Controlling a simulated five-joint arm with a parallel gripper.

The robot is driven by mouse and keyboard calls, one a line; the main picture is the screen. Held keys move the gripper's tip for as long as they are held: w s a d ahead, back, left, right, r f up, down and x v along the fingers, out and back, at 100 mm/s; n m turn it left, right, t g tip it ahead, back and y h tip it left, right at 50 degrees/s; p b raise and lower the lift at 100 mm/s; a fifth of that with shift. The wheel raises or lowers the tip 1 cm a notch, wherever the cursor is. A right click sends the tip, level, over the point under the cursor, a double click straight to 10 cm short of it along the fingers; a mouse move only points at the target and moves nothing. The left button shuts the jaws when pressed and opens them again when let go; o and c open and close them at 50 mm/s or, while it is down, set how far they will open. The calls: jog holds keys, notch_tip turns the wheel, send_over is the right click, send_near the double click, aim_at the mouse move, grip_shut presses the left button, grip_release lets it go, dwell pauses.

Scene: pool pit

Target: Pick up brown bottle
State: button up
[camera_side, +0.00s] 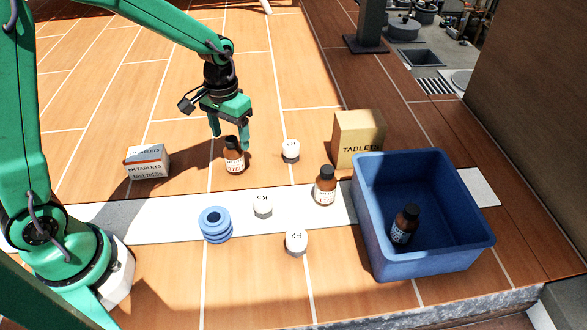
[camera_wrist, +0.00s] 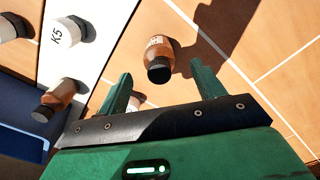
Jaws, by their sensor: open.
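A brown bottle (camera_side: 234,158) with a black cap and pale label stands upright on the wooden floor. My gripper (camera_side: 229,138) is open, pointing down at this bottle, with its fingers around or just above the cap; I cannot tell exactly which. In the wrist view the same bottle (camera_wrist: 159,60) lies ahead, roughly between the open fingers of my gripper (camera_wrist: 162,88). A second brown bottle (camera_side: 325,187) stands on the white strip, and it also shows in the wrist view (camera_wrist: 54,100). A third dark bottle (camera_side: 403,226) is inside the blue bin.
A blue bin (camera_side: 471,248) stands at the right, with a tan tablets box (camera_side: 357,139) behind it. White-topped jars (camera_side: 262,206) (camera_side: 296,241) (camera_side: 290,151) and a stack of blue rings (camera_side: 215,225) stand nearby. A small tablets box (camera_side: 148,162) is at the left. Floor between that box and the bottle is clear.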

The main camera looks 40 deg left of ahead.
aim_at(231, 139)
jog(key=shift+f, duration=2.15)
jog(key=c, duration=1.1)
jog(key=shift+c, duration=0.2)
jog(key=shift+r, duration=0.15)
jog(key=shift+w+r, duration=0.1)
jog(key=shift+r, duration=0.4)
jog(key=r, duration=0.3)
jog(key=shift+d+r, duration=0.1)
jog(key=shift+d, duration=0.15)
jog(key=s+d+r, duration=0.6)
jog(key=d, duration=0.3)
jog(key=shift+s+d+r, duration=0.2)
jog(key=shift+s+r, duration=0.05)
